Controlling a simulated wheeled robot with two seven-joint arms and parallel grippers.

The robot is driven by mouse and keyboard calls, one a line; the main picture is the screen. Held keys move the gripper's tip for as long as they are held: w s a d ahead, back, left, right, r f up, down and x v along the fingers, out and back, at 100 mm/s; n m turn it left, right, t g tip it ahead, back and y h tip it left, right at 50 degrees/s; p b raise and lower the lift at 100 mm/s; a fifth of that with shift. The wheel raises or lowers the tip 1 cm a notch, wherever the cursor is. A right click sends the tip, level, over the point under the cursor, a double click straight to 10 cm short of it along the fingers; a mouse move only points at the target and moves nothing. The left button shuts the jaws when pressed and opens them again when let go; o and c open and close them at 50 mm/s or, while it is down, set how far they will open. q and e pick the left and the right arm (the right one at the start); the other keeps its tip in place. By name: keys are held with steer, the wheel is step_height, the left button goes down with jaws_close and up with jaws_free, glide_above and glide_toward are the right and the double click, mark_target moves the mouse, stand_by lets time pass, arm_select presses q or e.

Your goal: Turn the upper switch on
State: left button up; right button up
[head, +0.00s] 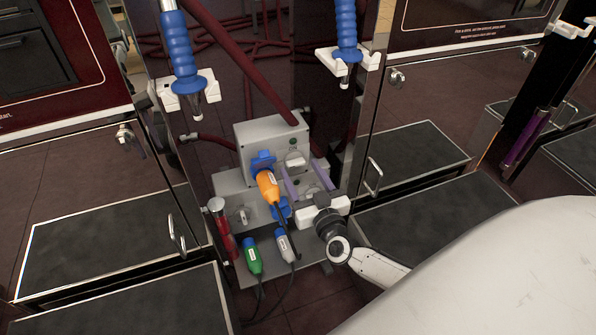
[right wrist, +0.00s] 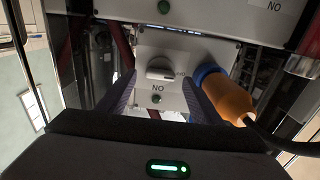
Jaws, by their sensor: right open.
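The upper switch is a white knob (head: 294,160) on the front of the upper grey box (head: 258,137), beside an ON label and a small dark green lamp. In the right wrist view, which shows the label upside down, the knob (right wrist: 159,69) lies roughly level. My right gripper (head: 301,171) is open in front of the knob; its purple fingers reach toward the box. In the right wrist view, the fingertips (right wrist: 160,84) stand apart on both sides of the knob. Contact cannot be told. My left gripper is not in view.
An orange plug (head: 268,186) sits in a blue socket just left of the switch. A lower grey box (head: 228,189) has another knob (head: 243,216). Green (head: 253,259) and grey (head: 286,246) plugs, a red cylinder (head: 221,224) and blue-handled nozzles (head: 178,50) are nearby.

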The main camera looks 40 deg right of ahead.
mark_target(296, 163)
steer(key=shift+b+x, duration=0.3)
steer(key=shift+x, duration=1.05)
steer(key=c, duration=1.1)
steer(key=shift+o, duration=0.2)
